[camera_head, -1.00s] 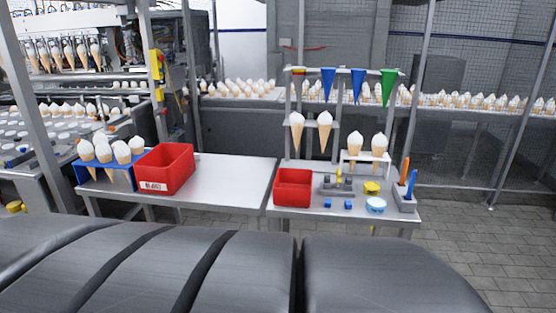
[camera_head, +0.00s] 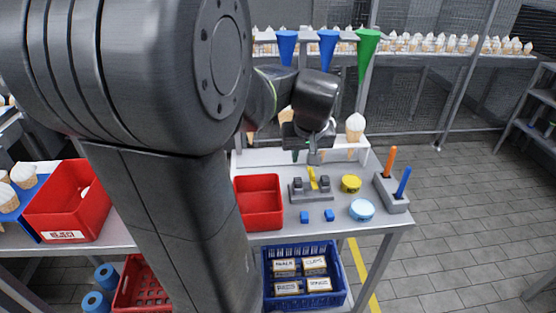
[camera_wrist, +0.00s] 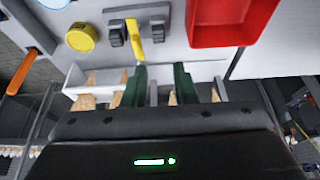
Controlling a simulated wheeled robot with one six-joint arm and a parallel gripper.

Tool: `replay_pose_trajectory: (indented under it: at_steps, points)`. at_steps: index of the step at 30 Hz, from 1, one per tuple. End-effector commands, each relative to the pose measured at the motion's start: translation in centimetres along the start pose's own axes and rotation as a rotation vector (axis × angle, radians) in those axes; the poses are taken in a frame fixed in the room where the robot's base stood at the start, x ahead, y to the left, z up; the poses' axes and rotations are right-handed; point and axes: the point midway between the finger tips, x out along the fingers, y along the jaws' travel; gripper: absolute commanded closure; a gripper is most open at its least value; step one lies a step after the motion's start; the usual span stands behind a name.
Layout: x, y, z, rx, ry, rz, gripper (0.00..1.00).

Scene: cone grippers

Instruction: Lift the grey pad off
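A grey fixture (camera_head: 312,195) lies on the steel table, with two dark grey blocks, a left one (camera_head: 297,184) and a right one (camera_head: 324,182), and a yellow piece (camera_head: 312,174) between them. I cannot tell which part is the grey pad. In the wrist view the fixture (camera_wrist: 137,13) is at the top, beyond the fingertips. My gripper (camera_head: 306,155) is above the back of the table, behind the fixture. In the wrist view its two green fingers stand apart with nothing gripped between them (camera_wrist: 160,75); it touches no block.
A red bin (camera_head: 259,228) is left of the fixture. A yellow round piece (camera_head: 350,184), a light-blue disc (camera_head: 362,210) and a grey holder (camera_head: 393,203) with orange and blue sticks are right. A cone rack (camera_head: 358,160) stands close behind. Blue blocks (camera_head: 304,217) lie in front.

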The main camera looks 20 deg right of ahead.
Motion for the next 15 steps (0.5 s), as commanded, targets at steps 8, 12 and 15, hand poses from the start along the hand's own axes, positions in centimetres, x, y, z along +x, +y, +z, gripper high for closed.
replay_pose_trajectory:
  at_steps: [8, 12, 15]
  points:
    - [4.7, 0.0, 0.1, 0.001, -0.006, -0.003, 0.75]
    - [6.9, 0.0, 0.0, 0.000, -0.005, -0.002, 0.75]
    - [7.9, 0.0, 0.0, 0.000, -0.003, -0.001, 0.75]
